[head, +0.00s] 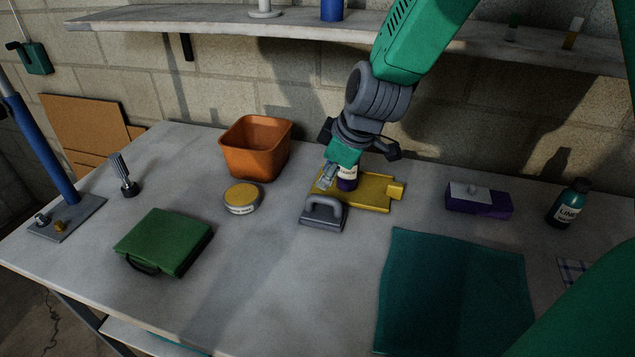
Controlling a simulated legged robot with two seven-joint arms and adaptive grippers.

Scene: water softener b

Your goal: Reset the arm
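My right gripper (340,172) comes down from the top of the head view, over the yellow tray (376,203) at the middle of the table. The gripper covers the bottle's top. One grey fingertip shows at the bottle's left; the other finger is hidden, so I cannot tell whether the fingers are closed on it. My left gripper is not in view.
A grey handled block (322,214) is just in front of the tray. An orange bin (256,148), a yellow-lidded tin (241,198) and a green case (164,242) are left. A purple box (478,202), a dark bottle (567,204) and a teal cloth (452,290) are right. A shelf (230,23) runs behind.

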